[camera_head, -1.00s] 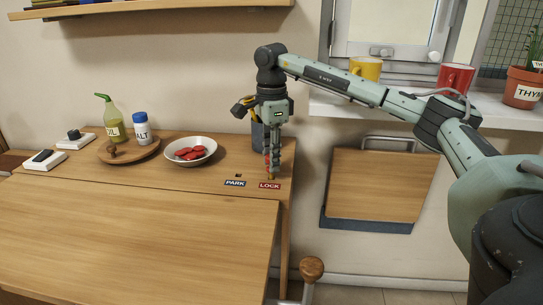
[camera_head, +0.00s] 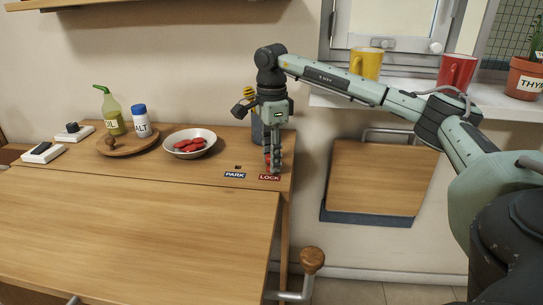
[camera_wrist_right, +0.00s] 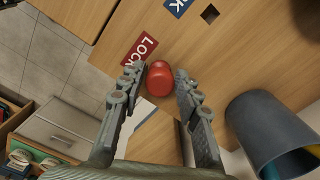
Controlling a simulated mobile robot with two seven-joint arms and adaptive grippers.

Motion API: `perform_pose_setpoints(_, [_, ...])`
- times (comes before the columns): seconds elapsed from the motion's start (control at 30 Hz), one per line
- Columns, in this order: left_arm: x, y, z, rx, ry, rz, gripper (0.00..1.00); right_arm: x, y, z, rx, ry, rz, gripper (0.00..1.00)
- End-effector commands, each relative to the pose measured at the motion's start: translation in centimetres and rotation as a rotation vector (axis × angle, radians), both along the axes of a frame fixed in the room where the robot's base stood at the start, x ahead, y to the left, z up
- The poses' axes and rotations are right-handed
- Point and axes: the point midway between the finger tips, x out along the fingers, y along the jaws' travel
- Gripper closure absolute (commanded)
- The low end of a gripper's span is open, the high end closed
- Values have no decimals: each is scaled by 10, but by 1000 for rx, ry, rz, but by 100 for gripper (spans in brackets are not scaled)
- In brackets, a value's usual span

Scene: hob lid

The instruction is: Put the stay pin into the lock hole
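The stay pin has a red knob (camera_wrist_right: 160,78), seen between my right fingertips in the right wrist view. My right gripper (camera_head: 273,170) points down at the right end of the wooden worktop, and its fingers look closed about the knob (camera_wrist_right: 160,92). The knob is beside the red LOCK label (camera_head: 270,177), over where the lock hole would be. The hole and the pin's shaft are hidden, so I cannot tell how deep the pin sits. The PARK hole (camera_wrist_right: 209,14) is empty, close to the blue PARK label (camera_head: 235,175). My left gripper is not in view.
A dark grey cup (camera_wrist_right: 270,130) with tools stands close to my right gripper. A white bowl (camera_head: 170,148) of red pieces, a round wooden tray (camera_head: 109,150) with bottles and two white switch boxes are further left. A wooden panel (camera_head: 120,235) lies in front. A knobbed handle (camera_head: 312,260) sticks up at the front.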

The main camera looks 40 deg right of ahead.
Motion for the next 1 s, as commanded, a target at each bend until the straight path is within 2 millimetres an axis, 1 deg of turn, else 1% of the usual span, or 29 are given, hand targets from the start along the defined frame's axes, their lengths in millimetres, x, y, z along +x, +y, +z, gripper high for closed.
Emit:
perform_pose_setpoints(0.03, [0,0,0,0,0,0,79,0,0,0,0,-1,0,57])
perform_pose_setpoints(0.1, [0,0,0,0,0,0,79,0,0,0,0,-1,0,51])
perform_pose_setpoints(0.37, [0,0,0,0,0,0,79,0,0,1,0,-1,0,51])
perform_pose_setpoints(0.47, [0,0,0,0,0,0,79,1,0,6,0,-2,0,51])
perform_pose_setpoints(0.57, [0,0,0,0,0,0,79,1,0,18,1,-4,0,51])
perform_pose_setpoints(0.9, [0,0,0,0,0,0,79,1,1,92,1,-6,1,51])
perform_pose_setpoints(1.0, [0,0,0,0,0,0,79,1,0,106,-1,-4,0,51])
